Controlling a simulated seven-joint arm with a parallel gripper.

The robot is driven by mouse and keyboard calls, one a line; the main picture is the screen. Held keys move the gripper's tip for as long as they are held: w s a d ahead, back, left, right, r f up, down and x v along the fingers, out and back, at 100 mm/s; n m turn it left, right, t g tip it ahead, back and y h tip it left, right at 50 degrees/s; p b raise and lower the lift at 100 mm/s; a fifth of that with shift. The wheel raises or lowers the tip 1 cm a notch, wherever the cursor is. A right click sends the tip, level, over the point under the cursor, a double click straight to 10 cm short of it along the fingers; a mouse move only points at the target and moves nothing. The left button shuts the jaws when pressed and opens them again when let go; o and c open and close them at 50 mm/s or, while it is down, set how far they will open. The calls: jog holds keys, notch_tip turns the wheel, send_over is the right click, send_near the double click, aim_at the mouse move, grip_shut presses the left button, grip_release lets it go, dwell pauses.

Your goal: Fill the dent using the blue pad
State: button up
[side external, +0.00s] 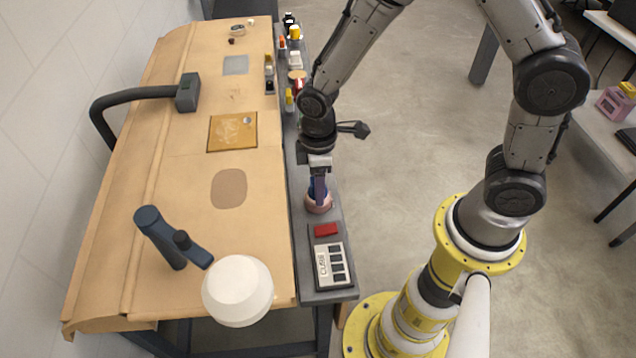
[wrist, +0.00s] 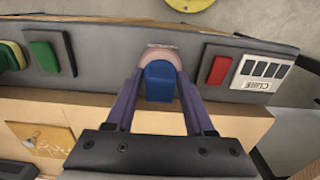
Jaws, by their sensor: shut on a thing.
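My gripper (side external: 318,178) points down over the grey side shelf. It is shut on the blue pad (wrist: 160,82), which lies between its two purple fingers in the wrist view. The pad sits at a round pinkish holder (side external: 318,205), which also shows behind the pad in the wrist view (wrist: 160,52); I cannot tell whether the pad is clear of it. An orange-brown panel (side external: 224,140) with pale marks and a small grey round spot lies on the bench; part of it shows in the wrist view (wrist: 52,146). I cannot make out a dent clearly.
A brown patch (side external: 229,188) lies on the bench. A white dome (side external: 237,290), dark-blue stand (side external: 165,235) and black curved arm (side external: 130,95) stand around it.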

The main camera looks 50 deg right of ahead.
jog(key=shift+r, duration=3.5)
